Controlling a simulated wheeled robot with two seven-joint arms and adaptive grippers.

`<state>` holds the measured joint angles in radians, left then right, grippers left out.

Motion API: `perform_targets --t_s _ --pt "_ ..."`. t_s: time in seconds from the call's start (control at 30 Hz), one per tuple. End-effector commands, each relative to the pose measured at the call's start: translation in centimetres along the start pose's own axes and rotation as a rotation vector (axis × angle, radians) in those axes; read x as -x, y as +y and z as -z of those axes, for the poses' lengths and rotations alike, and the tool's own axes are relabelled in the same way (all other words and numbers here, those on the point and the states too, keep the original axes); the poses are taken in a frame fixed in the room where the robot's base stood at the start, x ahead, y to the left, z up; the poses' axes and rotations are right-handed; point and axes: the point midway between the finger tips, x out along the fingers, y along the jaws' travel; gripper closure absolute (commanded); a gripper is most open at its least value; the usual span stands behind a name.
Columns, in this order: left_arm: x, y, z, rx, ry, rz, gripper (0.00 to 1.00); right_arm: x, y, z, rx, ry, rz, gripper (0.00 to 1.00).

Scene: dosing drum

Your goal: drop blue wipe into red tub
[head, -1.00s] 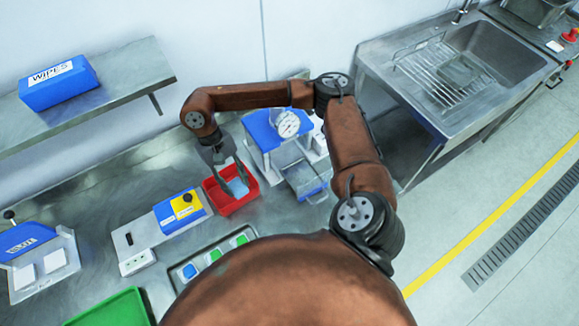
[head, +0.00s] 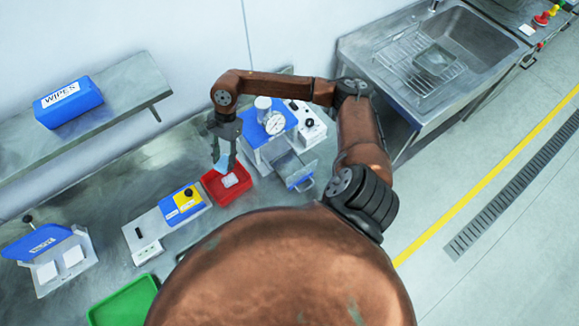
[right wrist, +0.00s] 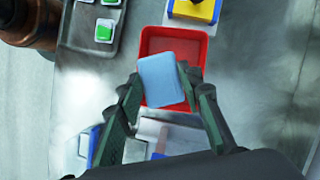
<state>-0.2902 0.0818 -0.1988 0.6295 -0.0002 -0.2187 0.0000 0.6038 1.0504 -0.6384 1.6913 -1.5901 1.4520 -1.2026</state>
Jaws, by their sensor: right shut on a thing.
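The light blue wipe (head: 221,162) is between the fingers of my right gripper (head: 226,164), which is shut on it. In the right wrist view the wipe (right wrist: 163,82) is a flat rounded rectangle between the right fingertips (right wrist: 159,78). The red tub (head: 241,194) stands on the steel bench just below the gripper. In the right wrist view the wipe covers part of the tub (right wrist: 178,43). A pale patch (head: 230,180) shows inside the tub; I cannot tell what it is. My left gripper is not in view.
A blue and white device with a gauge (head: 275,124) stands right of the tub. A blue and yellow box (head: 182,204) stands to its left. A green tray (head: 124,303) is at the front left. A blue wipes box (head: 68,101) lies on the shelf.

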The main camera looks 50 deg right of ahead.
Motion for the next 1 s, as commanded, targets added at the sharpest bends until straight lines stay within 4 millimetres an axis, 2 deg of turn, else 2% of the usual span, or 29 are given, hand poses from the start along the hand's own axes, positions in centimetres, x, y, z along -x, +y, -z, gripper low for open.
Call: perform_targets --t_s 0.3,0.43,0.67,0.7,0.93,1.0 --pt "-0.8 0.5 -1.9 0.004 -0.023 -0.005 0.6 -3.4 0.0 1.4 0.001 0.0 -0.002 0.86" --pt "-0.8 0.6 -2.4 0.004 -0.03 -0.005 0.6 -3.9 0.1 1.7 0.001 0.001 -0.001 0.86" --pt "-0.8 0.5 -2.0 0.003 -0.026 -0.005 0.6 -3.9 0.0 1.6 0.001 0.001 -0.001 0.86" --pt "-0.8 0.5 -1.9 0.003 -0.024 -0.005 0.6 -3.9 0.0 1.6 0.001 0.001 -0.001 0.64" --pt "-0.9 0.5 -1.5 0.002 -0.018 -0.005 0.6 -3.9 0.0 1.6 0.001 0.001 -0.001 0.48" --pt "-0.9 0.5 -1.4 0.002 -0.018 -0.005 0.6 -3.9 0.0 1.6 0.001 0.001 -0.001 0.46"
